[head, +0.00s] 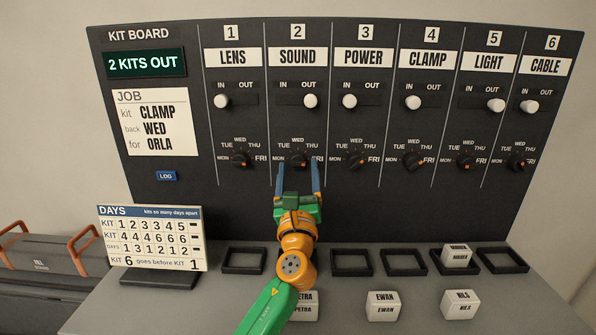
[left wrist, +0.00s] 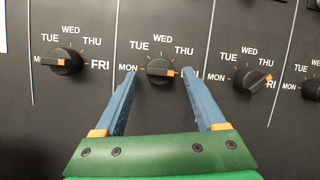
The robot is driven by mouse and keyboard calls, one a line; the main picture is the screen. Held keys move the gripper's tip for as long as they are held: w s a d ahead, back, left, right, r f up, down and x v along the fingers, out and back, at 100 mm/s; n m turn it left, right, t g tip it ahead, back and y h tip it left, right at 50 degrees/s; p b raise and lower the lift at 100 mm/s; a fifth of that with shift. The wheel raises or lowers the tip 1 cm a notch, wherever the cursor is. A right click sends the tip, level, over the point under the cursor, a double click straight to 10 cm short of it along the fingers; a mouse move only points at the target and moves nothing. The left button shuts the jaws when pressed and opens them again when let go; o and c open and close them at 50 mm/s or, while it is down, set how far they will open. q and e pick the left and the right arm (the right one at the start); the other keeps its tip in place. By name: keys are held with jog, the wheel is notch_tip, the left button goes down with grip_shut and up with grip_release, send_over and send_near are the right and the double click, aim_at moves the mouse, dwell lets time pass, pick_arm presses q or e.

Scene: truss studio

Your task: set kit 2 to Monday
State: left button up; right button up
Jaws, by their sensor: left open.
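The kit 2 dial (head: 297,155), a dark round knob under the SOUND label, sits on the board's lower row. In the left wrist view this knob (left wrist: 160,70) has its orange mark on the right, toward FRI; MON is at its left. My left gripper (head: 298,167) is open, its blue fingers pointing at the board. In the left wrist view the gripper (left wrist: 158,73) has one fingertip on each side of the knob, with gaps between. The right fingertip partly covers FRI. My right gripper is not in view.
The kit 1 dial (left wrist: 62,62) and kit 3 dial (left wrist: 252,79) flank it closely. Slide switches (head: 310,101) sit above. The shelf below holds dark trays (head: 244,260), white labelled blocks (head: 383,304) and a DAYS card (head: 152,238).

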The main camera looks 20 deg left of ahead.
pick_arm(q)
jog(key=shift+s+r, duration=0.15)
jog(key=shift+s, duration=0.1)
jog(key=c, duration=0.5)
jog(key=shift+d, duration=0.1)
grip_shut()
